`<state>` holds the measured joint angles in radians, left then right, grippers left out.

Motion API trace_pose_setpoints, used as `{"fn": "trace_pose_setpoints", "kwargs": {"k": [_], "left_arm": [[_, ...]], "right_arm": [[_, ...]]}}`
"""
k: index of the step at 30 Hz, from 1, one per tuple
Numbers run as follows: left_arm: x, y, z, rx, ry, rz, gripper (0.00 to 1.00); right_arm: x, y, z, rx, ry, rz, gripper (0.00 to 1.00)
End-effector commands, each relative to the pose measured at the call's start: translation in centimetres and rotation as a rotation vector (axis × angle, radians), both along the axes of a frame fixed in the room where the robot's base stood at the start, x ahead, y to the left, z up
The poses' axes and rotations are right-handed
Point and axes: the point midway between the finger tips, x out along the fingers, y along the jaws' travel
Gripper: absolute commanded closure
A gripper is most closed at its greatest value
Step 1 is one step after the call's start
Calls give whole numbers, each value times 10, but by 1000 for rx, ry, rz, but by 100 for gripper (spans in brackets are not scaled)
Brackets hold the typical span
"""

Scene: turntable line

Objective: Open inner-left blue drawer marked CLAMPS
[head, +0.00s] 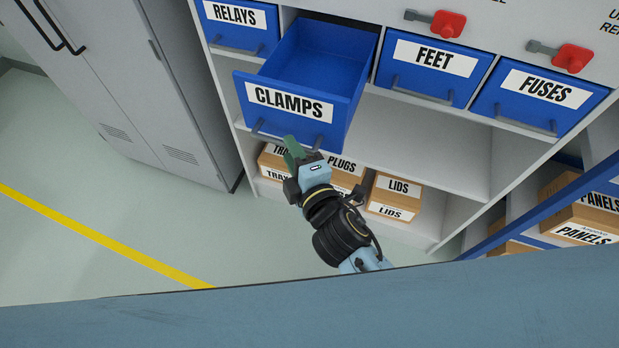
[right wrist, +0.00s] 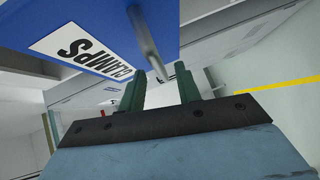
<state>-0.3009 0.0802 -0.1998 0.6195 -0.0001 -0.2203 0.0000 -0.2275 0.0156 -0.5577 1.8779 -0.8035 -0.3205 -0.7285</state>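The blue CLAMPS drawer (head: 333,110) is pulled well out of the cabinet, and its inside looks empty. Its grey bar handle (head: 268,136) runs along the lower front, partly hidden by my right gripper (head: 294,150). In the right wrist view the handle (right wrist: 148,38) slants down towards the gap between the green fingertips of my right gripper (right wrist: 166,74). The fingers stand apart, with space on both sides of the bar, so the gripper is open. I cannot tell whether a finger touches the bar. The CLAMPS label (right wrist: 85,53) shows beside it. My left gripper is out of view.
The RELAYS drawer (head: 240,38), FEET drawer (head: 400,75) and FUSES drawer (head: 500,103) are shut. Boxes marked LIDS (head: 412,203) and PLUGS (head: 345,180) stand on the lower shelf. A grey locker (head: 130,80) is at left. The floor (head: 130,190) there is clear.

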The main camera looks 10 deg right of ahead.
Motion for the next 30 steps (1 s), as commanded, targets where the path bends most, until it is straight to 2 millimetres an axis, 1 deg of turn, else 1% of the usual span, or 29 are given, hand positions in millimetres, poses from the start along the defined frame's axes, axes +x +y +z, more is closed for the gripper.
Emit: {"fn": "trace_pose_setpoints", "kwargs": {"k": [1, 6, 9, 12, 18, 30], "left_arm": [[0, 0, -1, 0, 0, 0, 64], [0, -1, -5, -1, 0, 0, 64], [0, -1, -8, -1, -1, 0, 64], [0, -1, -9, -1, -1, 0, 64], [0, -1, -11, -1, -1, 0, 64], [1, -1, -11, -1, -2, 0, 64]], "right_arm": [[-13, -4, 0, -1, 3, 0, 67], [-49, -17, 5, 0, 4, 0, 67], [-65, -22, 8, 0, 3, 0, 67], [-77, -26, 10, 1, 1, 1, 67], [-89, -31, 13, 0, 0, 1, 67], [-90, -31, 14, 0, -1, 1, 67]]}}
